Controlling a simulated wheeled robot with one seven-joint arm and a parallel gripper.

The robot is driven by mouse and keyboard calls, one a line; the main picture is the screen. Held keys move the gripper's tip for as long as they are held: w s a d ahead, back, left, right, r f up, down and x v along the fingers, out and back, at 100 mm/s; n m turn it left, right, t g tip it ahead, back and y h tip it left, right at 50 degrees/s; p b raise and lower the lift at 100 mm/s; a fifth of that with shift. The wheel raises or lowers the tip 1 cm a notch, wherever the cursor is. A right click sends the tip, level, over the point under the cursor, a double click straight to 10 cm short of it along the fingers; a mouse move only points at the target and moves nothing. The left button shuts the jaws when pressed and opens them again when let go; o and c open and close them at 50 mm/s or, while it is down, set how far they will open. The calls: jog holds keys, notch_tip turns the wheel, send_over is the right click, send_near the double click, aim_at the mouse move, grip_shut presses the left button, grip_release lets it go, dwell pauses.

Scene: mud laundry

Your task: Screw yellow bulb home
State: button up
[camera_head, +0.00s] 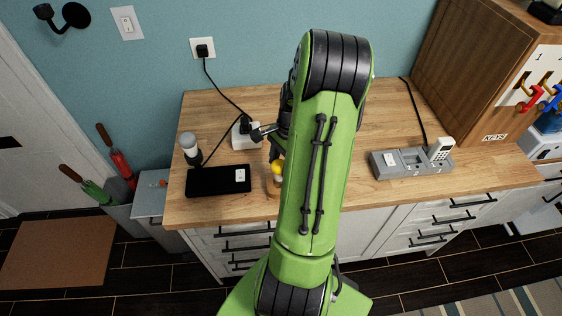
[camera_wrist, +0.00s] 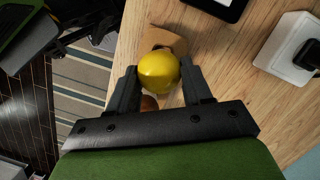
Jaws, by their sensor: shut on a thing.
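The round yellow bulb (camera_wrist: 158,72) sits between the two fingers of my gripper (camera_wrist: 160,82) in the wrist view. My gripper is shut on it. A small tan wooden piece (camera_wrist: 165,40) lies behind and below the bulb, over the wooden counter; I cannot tell whether the bulb touches it. In the head view the yellow bulb (camera_head: 277,167) shows just left of my green arm, above the counter's front part. My arm hides much of the gripper there. The bulb's threaded end is hidden, and no socket under it can be made out.
A white box (camera_head: 244,138) with a plug stands behind. A grey dock (camera_head: 410,163) sits at right.

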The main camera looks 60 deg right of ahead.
jog(key=shift+a+p+v, duration=0.2)
jog(key=shift+p+v, duration=0.5)
jog(key=shift+v, duration=0.15)
jog(key=shift+a+p+v, duration=0.15)
jog(key=shift+p+v, duration=0.55)
jog(key=shift+v, duration=0.15)
jog(key=shift+a+p+v, duration=0.2)
jog(key=shift+p+v, duration=0.5)
jog(key=shift+v, duration=0.2)
jog(key=shift+w, duration=0.2)
jog(key=shift+f, duration=0.15)
jog(key=shift+d+b+x, duration=0.25)
jog(key=shift+b+x, duration=0.75)
jog(key=shift+x, duration=0.2)
jog(key=shift+d+b+x, duration=0.25)
jog(key=shift+b+x, duration=0.75)
jog(key=shift+x, duration=0.2)
jog(key=shift+s+f, duration=0.2)
jog(key=shift+f, duration=0.4)
jog(key=shift+b+x, duration=0.55)
jog(key=shift+x, duration=0.3)
dwell(0.4)
jog(key=o, duration=1.3)
jog(key=shift+d, duration=0.2)
jog(key=c, duration=0.3)
